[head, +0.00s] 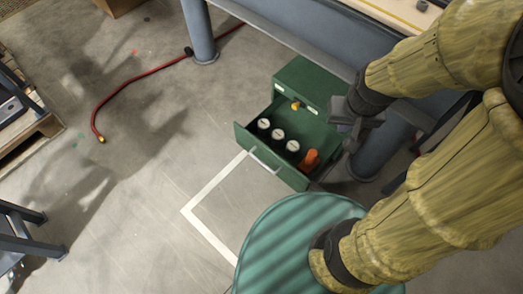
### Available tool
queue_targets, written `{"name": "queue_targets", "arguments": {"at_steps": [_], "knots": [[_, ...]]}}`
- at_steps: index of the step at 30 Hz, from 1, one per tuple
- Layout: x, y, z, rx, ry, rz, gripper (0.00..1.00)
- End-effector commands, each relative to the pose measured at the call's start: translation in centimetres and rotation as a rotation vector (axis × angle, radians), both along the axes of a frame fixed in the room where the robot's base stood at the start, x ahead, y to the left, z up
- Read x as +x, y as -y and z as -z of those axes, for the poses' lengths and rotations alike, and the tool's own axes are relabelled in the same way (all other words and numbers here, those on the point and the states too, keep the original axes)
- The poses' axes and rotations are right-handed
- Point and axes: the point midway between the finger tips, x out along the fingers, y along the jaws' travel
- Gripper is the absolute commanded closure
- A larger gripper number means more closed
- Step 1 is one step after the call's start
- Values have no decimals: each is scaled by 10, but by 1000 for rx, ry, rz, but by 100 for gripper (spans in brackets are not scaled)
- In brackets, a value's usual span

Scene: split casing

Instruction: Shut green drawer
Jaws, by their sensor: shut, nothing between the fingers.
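The green drawer (245,142) is pulled out of a small green cabinet (303,78) on the floor. Several round white-topped items (278,134) and an orange object (309,160) lie inside it. A grey bar handle (263,162) runs along its front. My gripper (340,122) is dark grey and shut, with nothing held. It appears at the right side of the cabinet, above or beside the open drawer's right rear; I cannot tell whether it touches. My arm hides part of the area to the right.
A blue-grey table (300,28) with a thick leg (200,30) stands over the cabinet. A ribbed teal drum top (290,235) is close in front of the drawer. A red hose (125,88) lies on the floor at left. Floor left of the drawer is clear.

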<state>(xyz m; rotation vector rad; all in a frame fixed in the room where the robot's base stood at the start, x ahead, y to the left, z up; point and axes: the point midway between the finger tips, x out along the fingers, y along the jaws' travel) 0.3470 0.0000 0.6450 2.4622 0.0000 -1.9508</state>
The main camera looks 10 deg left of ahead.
Motion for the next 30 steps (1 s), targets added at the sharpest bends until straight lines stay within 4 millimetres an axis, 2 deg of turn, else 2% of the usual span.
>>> {"name": "queue_targets", "arguments": {"at_steps": [1,3,30], "knots": [[0,0,-23,0,0,0,100],[0,0,-42,0,1,0,100],[0,0,-275,0,1,0,100]]}}
